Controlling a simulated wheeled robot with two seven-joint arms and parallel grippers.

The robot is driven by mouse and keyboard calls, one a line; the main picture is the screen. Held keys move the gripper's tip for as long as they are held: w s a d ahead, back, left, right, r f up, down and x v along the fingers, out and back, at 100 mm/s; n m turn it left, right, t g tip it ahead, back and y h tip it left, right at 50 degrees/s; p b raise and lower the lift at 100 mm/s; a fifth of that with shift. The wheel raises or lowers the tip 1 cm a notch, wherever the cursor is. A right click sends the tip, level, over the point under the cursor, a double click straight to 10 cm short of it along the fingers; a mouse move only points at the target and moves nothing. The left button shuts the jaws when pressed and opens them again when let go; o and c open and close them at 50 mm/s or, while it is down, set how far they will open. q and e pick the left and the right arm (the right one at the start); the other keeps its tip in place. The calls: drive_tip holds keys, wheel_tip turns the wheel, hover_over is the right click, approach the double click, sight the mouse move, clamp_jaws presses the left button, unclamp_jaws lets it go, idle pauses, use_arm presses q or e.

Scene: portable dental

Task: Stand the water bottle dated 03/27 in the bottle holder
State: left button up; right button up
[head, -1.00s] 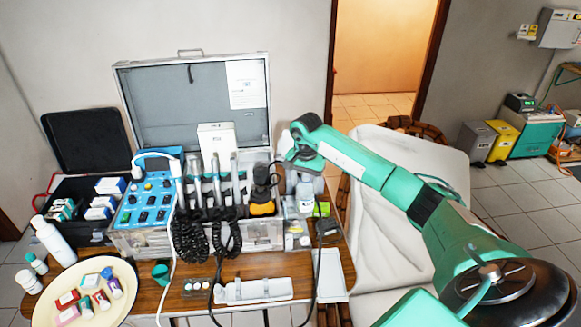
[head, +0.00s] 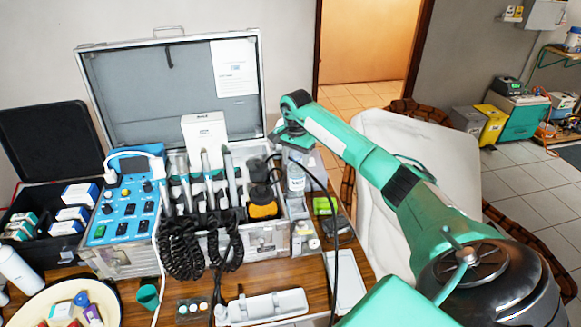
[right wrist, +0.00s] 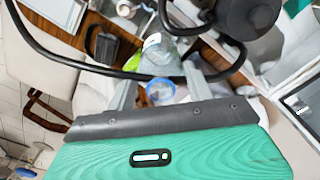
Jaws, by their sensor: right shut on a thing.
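My right gripper (head: 291,150) points down beside the right end of the open metal case. It is shut on a clear water bottle (head: 296,178) with a white label, which hangs roughly upright below it. The label's date is too small to read. In the right wrist view the bottle's blue cap (right wrist: 160,92) shows between the fingers, with its clear body and label beyond. I cannot clearly make out the bottle holder; a greyish rack (head: 303,238) with small items stands below the bottle. My left gripper is not in view.
A black cable (head: 335,235) loops close by the bottle and crosses the right wrist view. The metal case (head: 120,262) with a blue control panel (head: 125,212) and handpieces stands to the left. A green-and-white box (head: 324,206) and an empty white tray (head: 347,268) lie to the right.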

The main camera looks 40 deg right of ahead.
sight(295, 171)
drive_tip(key=shift+w+f, duration=0.2)
drive_tip(key=shift+f, duration=0.15)
drive_tip(key=shift+s+f+b, duration=0.1)
drive_tip(key=shift+f+b, duration=0.15)
drive_tip(key=shift+b, duration=0.05)
wheel_tip(295, 171, down, 2)
drive_tip(key=shift+f+b, duration=0.25)
drive_tip(key=shift+b, duration=0.5)
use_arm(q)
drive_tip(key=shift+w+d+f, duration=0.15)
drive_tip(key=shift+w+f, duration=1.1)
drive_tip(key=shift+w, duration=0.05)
use_arm(e)
drive_tip(key=shift+s+f, duration=0.1)
drive_tip(key=shift+f, duration=0.25)
drive_tip(key=shift+a, duration=0.1)
use_arm(q)
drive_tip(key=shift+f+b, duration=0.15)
drive_tip(key=shift+b, duration=0.15)
use_arm(e)
drive_tip(key=shift+f, duration=0.15)
